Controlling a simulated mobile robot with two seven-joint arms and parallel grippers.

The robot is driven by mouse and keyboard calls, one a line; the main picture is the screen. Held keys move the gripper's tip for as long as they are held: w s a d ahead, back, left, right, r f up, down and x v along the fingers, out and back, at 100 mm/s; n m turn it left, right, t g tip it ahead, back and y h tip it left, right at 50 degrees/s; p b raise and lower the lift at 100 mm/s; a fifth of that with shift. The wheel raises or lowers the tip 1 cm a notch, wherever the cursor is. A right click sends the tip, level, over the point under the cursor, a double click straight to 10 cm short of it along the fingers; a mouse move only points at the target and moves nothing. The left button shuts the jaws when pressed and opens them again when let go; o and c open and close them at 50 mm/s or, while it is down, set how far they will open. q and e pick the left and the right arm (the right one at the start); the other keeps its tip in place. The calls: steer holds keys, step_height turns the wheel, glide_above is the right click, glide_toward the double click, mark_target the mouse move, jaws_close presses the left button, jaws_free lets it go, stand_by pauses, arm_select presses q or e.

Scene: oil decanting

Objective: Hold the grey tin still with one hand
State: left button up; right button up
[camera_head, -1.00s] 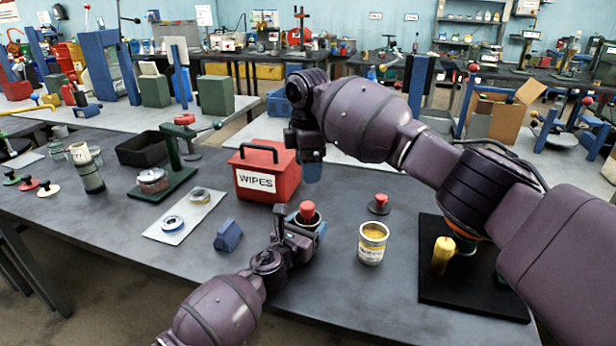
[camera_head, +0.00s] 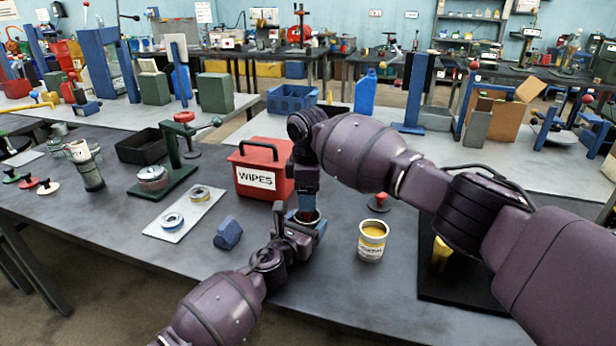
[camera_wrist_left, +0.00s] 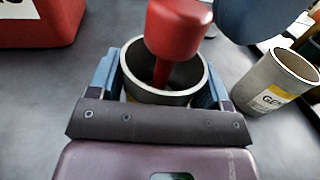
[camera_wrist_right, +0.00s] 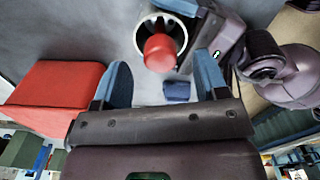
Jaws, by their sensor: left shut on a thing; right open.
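A grey tin (camera_wrist_left: 190,97) stands on the dark table, and my left gripper (camera_wrist_left: 160,85) is shut on its sides with blue fingers. A red knob (camera_wrist_left: 178,28) on a red stem rises from the open tin. The right wrist view also shows the knob (camera_wrist_right: 160,53) over the tin's mouth. In the head view, the grippers hide most of the tin and knob.
A labelled tin with yellow contents (camera_head: 371,242) stands to the right, and a red WIPES box (camera_head: 262,168) stands behind. A blue block (camera_head: 228,233) lies left of my left gripper. A black mat (camera_head: 462,284) lies at the right. The table's front middle is clear.

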steer(key=shift+f, duration=1.75)
steer(key=c, duration=1.1)
steer(key=shift+r, duration=0.85)
steer(key=shift+r, duration=0.3)
steer(key=shift+r, duration=2.05)
arm_select(q)
steer(key=o, duration=1.3)
